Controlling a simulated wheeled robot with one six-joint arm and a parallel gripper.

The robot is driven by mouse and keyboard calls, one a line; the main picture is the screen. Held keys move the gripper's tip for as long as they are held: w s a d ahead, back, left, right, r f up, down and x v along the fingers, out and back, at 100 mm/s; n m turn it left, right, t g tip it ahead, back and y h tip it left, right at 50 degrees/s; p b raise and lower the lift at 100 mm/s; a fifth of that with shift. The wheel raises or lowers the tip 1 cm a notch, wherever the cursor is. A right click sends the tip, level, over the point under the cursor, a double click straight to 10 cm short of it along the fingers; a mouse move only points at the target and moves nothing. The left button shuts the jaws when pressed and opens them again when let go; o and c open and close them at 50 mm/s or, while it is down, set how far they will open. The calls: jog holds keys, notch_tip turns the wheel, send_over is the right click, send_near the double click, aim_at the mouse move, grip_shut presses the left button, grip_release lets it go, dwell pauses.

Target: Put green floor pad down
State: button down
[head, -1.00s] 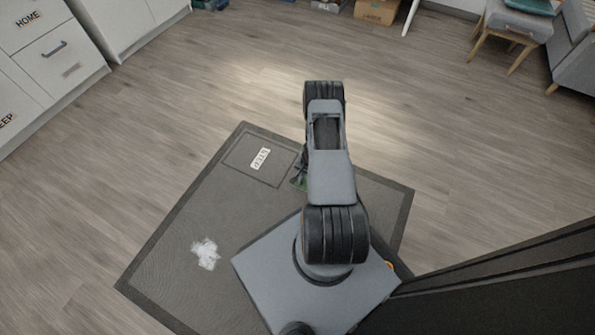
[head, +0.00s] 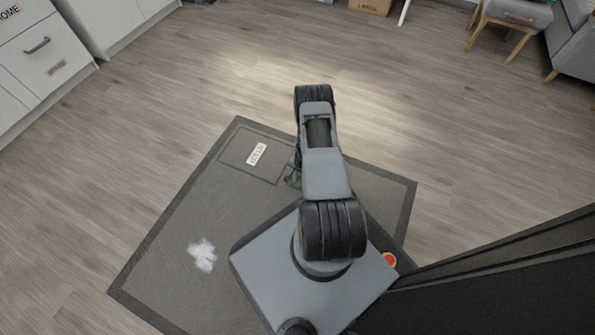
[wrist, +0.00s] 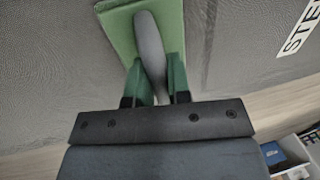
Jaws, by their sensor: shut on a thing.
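The green floor pad (wrist: 118,30) is a flat green block with a grey handle (wrist: 149,45), seen from above in the wrist view. My gripper (wrist: 156,78) is shut on the handle, with a green finger on each side of it. In the head view only a small green part of the pad (head: 293,180) shows beside my arm, which hides the rest. The pad is over the dark grey mat (head: 170,215). I cannot tell whether it touches the mat.
A white label (head: 257,154) lies inside a marked rectangle on the mat, left of my gripper. A white powdery patch (head: 202,254) is on the mat further left. White drawers (head: 40,60) stand at upper left, chairs (head: 510,20) at upper right. The wooden floor between is clear.

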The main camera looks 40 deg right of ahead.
jog(key=c, duration=1.1)
grip_release()
jog(key=shift+a+f, duration=0.1)
jog(key=shift+o, duration=0.2)
notch_tip(320, 180, up, 12)
jog(key=s+d+f+p, duration=0.1)
jog(key=s+p, duration=0.1)
jog(key=p, duration=0.3)
jog(key=w+a+r+n+y, duration=0.15)
jog(key=a+r, duration=0.25)
jog(key=r, duration=0.6)
jog(key=w+a+r+n+t, duration=0.1)
jog(key=w+a+r+n, duration=0.25)
jog(key=r, duration=0.55)
jog(key=w+a+r+n, duration=0.2)
jog(key=a+r, duration=0.3)
jog(key=r, duration=0.5)
jog(key=s+a+r+n+h, duration=0.1)
jog(key=s+a+r, duration=0.3)
jog(key=s+r, duration=0.4)
jog(key=s+a+r+n+h, duration=0.1)
jog(key=s+a+r+n, duration=0.3)
jog(key=s+r, duration=0.4)
jog(key=shift+s+a+r, duration=0.2)
jog(key=shift+s+r, duration=0.1)
jog(key=shift+s, duration=0.05)
